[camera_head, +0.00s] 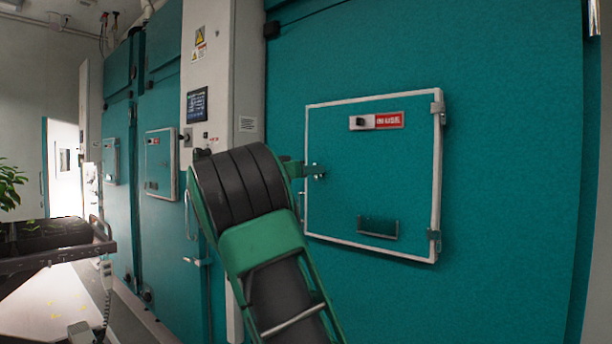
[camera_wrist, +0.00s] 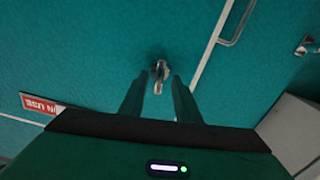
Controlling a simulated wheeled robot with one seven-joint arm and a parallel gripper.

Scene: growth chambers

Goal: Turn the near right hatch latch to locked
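The near right hatch (camera_head: 375,200) is a teal panel in a white frame on the large teal chamber door. Its small metal latch (camera_head: 318,171) is at the hatch's left edge; it also shows in the wrist view (camera_wrist: 160,72), with a short tab toward my gripper. My gripper (camera_wrist: 158,84) is open, one finger on each side of the latch tab. I cannot tell whether either finger touches it. In the head view my arm hides most of the gripper, just left of the latch.
The hatch carries a red "IN USE" sign (camera_head: 389,120), a dark pull (camera_head: 378,227) and hinges on its right side. Another hatch (camera_head: 160,163) is on the chamber farther left. A cart with plants (camera_head: 50,236) stands at the left.

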